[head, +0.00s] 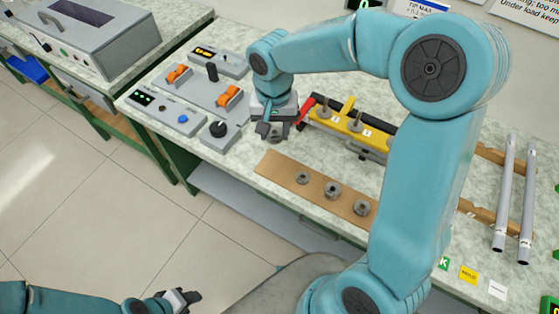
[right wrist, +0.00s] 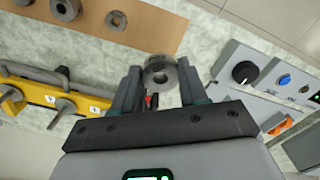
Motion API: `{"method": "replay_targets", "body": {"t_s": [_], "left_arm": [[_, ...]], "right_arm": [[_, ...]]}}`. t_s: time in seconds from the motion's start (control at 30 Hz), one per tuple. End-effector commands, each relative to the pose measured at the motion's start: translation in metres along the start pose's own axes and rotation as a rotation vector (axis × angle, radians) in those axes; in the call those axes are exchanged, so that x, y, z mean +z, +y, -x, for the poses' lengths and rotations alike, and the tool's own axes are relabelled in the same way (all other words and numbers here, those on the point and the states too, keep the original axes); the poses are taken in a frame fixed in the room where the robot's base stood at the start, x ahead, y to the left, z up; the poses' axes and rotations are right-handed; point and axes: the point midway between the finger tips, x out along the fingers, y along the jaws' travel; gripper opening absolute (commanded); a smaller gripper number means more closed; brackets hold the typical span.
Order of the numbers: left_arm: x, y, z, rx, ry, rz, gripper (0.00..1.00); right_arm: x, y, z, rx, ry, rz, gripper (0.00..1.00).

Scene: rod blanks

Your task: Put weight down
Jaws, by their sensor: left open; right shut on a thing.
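My right gripper (head: 269,131) is shut on a grey ring-shaped weight (head: 275,138), just beyond the left end of the brown board. In the right wrist view the held weight (right wrist: 160,74) sits between the fingertips, its hole showing. Whether it touches the bench I cannot tell. The brown board (head: 285,177) bears three grey slotted weights: a small one (head: 303,178), a bigger one (head: 332,190) and another (head: 362,208). The board also shows in the wrist view (right wrist: 155,25). My left gripper (head: 180,298) is open and empty, low over the floor, away from the bench.
A yellow fixture (head: 350,128) with upright pegs and a red lever (head: 306,110) stands behind the board. Metal tubes (head: 505,190) lie at the right. My right arm hides part of the bench.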

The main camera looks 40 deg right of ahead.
Motion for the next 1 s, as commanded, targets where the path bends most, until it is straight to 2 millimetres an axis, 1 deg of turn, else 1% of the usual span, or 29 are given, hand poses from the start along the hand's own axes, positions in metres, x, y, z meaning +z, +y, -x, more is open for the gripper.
{"method": "replay_targets", "body": {"t_s": [0.03, 0.1, 0.2, 0.3, 0.47, 0.6, 0.73, 1.0], "left_arm": [[0.000, 0.000, 0.000, 0.000, 0.000, 0.000, 0.43], [0.000, 0.000, 0.000, 0.000, 0.000, 0.000, 0.43], [0.000, 0.000, 0.000, 0.000, 0.000, 0.000, 0.43], [0.000, 0.000, 0.000, 0.000, 0.000, 0.000, 0.43], [0.000, 0.000, 0.000, 0.000, 0.000, 0.000, 0.43], [0.000, 0.000, -0.001, 0.000, 0.000, 0.000, 0.43], [0.000, 0.000, -0.001, 0.000, 0.000, 0.000, 0.43], [0.000, -0.001, -0.002, 0.000, 0.000, 0.000, 0.43]], "right_arm": [[0.001, 0.001, -0.016, 0.003, -0.006, 0.000, 0.05], [0.001, 0.001, -0.036, 0.003, -0.005, 0.001, 0.05], [0.001, 0.000, -0.060, 0.003, -0.004, 0.002, 0.05], [0.001, -0.001, -0.075, 0.000, -0.001, 0.004, 0.05], [0.001, -0.001, -0.090, 0.001, -0.001, 0.006, 0.05], [0.001, -0.001, -0.114, 0.001, -0.002, 0.007, 0.05], [0.001, -0.002, -0.125, 0.000, 0.000, 0.007, 0.05], [0.001, -0.002, -0.127, -0.001, 0.001, 0.007, 0.05]]}}
